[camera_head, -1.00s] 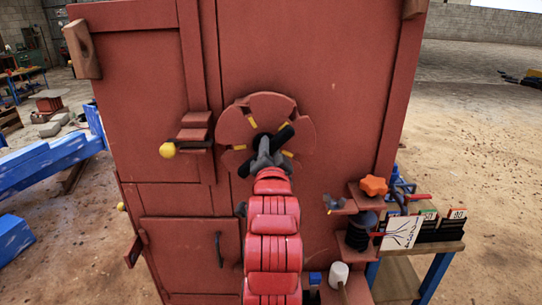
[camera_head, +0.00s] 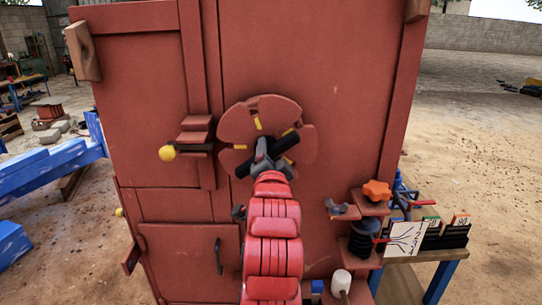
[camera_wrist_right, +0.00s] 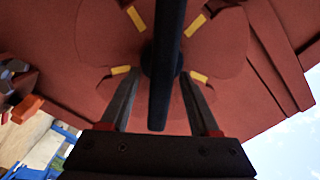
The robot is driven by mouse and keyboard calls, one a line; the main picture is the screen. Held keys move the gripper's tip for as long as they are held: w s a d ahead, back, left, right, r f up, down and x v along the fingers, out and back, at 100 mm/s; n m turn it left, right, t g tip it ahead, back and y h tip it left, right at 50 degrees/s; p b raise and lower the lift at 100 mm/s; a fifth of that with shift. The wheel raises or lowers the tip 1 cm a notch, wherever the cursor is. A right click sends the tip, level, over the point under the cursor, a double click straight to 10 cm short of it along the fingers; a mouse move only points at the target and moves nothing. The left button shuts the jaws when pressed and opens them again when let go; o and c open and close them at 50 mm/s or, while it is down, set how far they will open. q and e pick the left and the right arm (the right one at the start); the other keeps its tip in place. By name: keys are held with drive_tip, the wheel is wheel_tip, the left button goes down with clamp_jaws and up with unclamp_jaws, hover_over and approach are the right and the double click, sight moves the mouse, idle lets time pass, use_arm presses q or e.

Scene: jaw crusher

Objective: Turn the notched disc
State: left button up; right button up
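The notched disc (camera_head: 305,150) is a reddish-brown plate with lobes and yellow marks, on the front of a tall machine of the same colour. A black bar handle (camera_head: 288,141) crosses its hub diagonally. My right gripper (camera_head: 263,158) is at the hub, partly covering it and the disc's lower part. In the right wrist view the black bar (camera_wrist_right: 165,60) runs between the two fingers of my right gripper (camera_wrist_right: 159,78), with a visible gap on each side. The fingers point at the disc (camera_wrist_right: 110,35). My left gripper is not in view.
A yellow-knobbed lever (camera_head: 167,153) sits left of the disc. An orange knob (camera_head: 377,190) on a small shelf and a blue-legged table (camera_head: 436,254) with cards stand at the lower right. A blue beam (camera_head: 50,165) lies at the left.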

drive_tip(key=shift+s+d+r, duration=0.1)
drive_tip(key=shift+s+d, duration=0.05)
drive_tip(key=shift+s, duration=0.3)
drive_tip(key=s+b, duration=1.1)
drive_tip(key=s, duration=0.5)
drive_tip(key=shift+s, duration=0.3)
